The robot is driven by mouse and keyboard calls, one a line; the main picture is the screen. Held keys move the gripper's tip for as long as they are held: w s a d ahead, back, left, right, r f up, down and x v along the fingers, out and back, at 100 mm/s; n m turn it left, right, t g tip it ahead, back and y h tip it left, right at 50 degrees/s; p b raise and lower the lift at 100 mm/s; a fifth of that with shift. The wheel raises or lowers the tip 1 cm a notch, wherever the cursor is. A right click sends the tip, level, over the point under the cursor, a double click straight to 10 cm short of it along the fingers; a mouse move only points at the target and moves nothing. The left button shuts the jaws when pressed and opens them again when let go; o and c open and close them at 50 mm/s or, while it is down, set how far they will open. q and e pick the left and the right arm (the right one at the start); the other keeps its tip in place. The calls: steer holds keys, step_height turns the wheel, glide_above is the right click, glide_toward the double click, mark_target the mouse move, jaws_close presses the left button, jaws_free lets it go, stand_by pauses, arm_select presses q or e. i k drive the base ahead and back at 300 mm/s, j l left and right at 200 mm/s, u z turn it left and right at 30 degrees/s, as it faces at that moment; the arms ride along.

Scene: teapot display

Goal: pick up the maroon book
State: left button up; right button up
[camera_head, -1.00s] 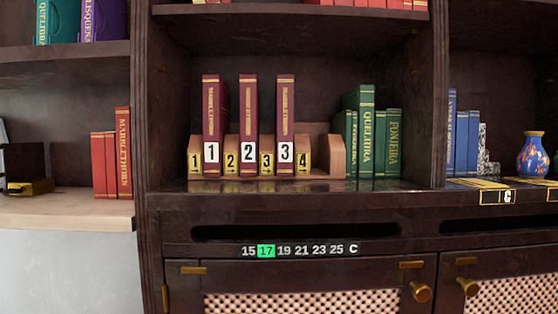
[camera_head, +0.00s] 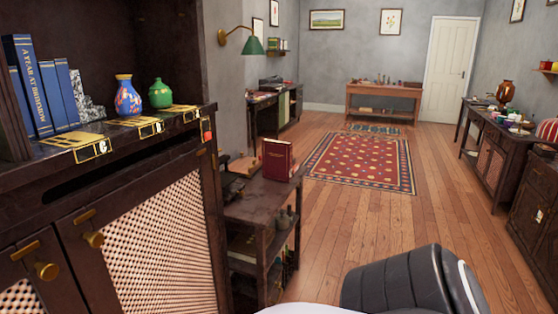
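A maroon book (camera_head: 277,160) with gold lettering stands upright on a dark wooden side table (camera_head: 250,203), just right of the tall cabinet. Its front cover faces me. No gripper is touching it. A dark, padded part of my own body shows at the bottom right. Neither of my grippers is in view.
The dark cabinet (camera_head: 150,160) fills the left, with blue books (camera_head: 42,85), a blue patterned vase (camera_head: 127,97) and a green vase (camera_head: 160,93). A red rug (camera_head: 362,160) lies on open wooden floor (camera_head: 350,220). A long dark table (camera_head: 490,130) lines the right wall.

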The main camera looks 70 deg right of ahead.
mark_target(277, 155)
steer(key=l+z, duration=0.1)
steer(key=l, duration=0.45)
steer(key=i+l, duration=0.1)
steer(key=l, duration=0.5)
steer(key=l+z, duration=0.15)
steer(key=l, duration=0.4)
steer(key=i+l, duration=0.15)
steer(key=l, duration=0.4)
steer(key=i+l+z, duration=0.15)
steer(key=l, duration=0.4)
steer(key=i+l+z, duration=0.1)
steer(key=l, duration=0.45)
steer(key=i+l, duration=0.1)
steer(key=l, duration=0.45)
steer(key=i+l+z, duration=0.15)
steer(key=l, duration=0.4)
